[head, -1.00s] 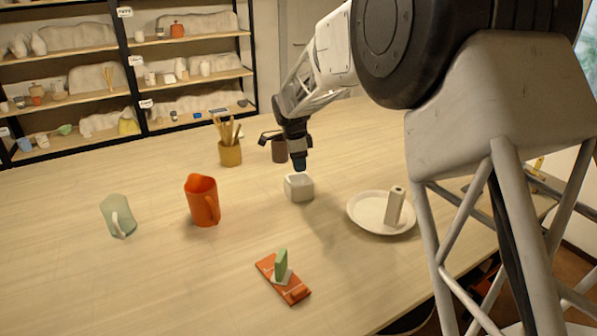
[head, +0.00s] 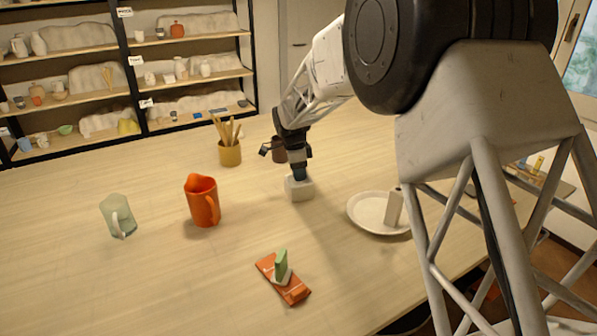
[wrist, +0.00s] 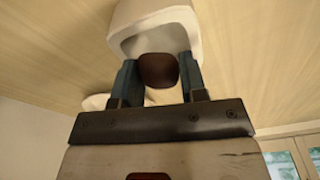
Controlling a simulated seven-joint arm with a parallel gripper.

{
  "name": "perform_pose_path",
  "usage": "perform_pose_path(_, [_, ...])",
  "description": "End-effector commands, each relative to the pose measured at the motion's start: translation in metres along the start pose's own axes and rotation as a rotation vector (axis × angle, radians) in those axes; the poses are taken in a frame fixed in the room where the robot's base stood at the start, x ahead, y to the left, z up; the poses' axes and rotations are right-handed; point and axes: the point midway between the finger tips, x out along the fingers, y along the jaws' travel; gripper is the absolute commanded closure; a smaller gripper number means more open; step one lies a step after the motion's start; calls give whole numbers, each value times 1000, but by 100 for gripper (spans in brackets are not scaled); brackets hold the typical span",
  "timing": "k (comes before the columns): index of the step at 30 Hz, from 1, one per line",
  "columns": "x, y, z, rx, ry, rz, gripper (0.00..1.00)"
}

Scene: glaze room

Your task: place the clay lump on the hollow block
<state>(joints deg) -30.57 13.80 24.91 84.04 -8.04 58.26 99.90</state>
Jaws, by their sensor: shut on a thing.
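The hollow block (head: 299,191) is a small white block with an open top, standing on the table in the head view. In the wrist view its open hollow (wrist: 150,14) faces my gripper. My gripper (wrist: 159,74) is shut on the clay lump (wrist: 158,70), a dark brown rounded piece between the two blue fingers. The lump is at the block's opening; whether it touches the block I cannot tell. In the head view my gripper (head: 299,177) points down right at the block's top and hides the lump.
A white plate (head: 362,222) with an upright pale block (head: 394,207) is to the right. An orange pitcher (head: 203,203) and a pale green mug (head: 116,217) are to the left. A brush pot (head: 229,154) and a dark brown cup (head: 278,150) stand behind. An orange piece (head: 291,292) is in front.

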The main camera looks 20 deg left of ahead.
Motion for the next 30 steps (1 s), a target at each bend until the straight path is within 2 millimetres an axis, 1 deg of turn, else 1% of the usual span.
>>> perform_pose_path(8, [3, 0, 0, 0, 0, 0, 84])
perform_pose_path(9, [3, 0, 0, 0, 0, 0, 56])
perform_pose_path(13, [2, 0, 0, 0, 0, 0, 36])
perform_pose_path(23, [2, 0, 0, 0, 0, -1, 35])
perform_pose_path(26, [-1, 0, 0, 0, 0, -1, 35])
perform_pose_path(30, [-11, 0, 0, 0, 0, -3, 35])
